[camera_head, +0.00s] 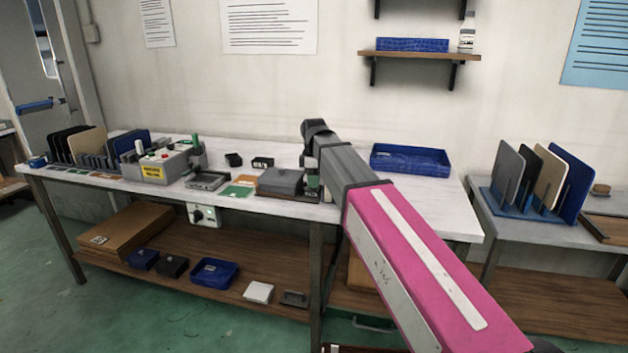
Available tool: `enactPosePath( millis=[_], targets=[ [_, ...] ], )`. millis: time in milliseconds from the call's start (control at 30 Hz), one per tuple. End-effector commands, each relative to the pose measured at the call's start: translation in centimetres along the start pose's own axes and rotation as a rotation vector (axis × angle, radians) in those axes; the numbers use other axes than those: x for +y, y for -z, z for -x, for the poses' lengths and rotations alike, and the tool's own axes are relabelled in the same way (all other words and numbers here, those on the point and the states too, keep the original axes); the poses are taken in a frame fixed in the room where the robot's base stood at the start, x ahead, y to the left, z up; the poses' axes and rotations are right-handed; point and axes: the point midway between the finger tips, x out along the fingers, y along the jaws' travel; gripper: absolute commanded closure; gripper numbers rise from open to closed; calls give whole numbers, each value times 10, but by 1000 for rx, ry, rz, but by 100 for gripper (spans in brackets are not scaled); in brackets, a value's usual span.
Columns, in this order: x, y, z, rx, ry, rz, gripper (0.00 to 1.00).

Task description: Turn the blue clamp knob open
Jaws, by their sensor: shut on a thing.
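My gripper (312,188) is at the front of the white workbench (345,211), low over the top, at the end of my grey and pink arm. It is small in view and partly hidden by my wrist. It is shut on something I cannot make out. A grey box-like fixture (280,181) is just left of it. I cannot make out a blue clamp knob; the spot at and behind my gripper is covered.
Left along the bench are a grey control box (152,172) with a yellow label, racks of upright panels, and a small metal fixture (207,181). A blue tray (410,160) stands behind my arm. A side table (480,199) with racked panels is at right.

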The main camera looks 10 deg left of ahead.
Motion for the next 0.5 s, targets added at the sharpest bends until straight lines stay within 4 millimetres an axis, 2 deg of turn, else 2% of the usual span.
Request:
enactPosePath(
  millis=[367, 400, 467, 500],
  targets=[
    [0, 0, 0, 0, -1, 9, 84],
    [0, 0, 0, 0, -1, 9, 57],
    [0, 0, 0, 0, -1, 9, 37],
    [0, 0, 0, 0, -1, 8, 35]
  ],
)
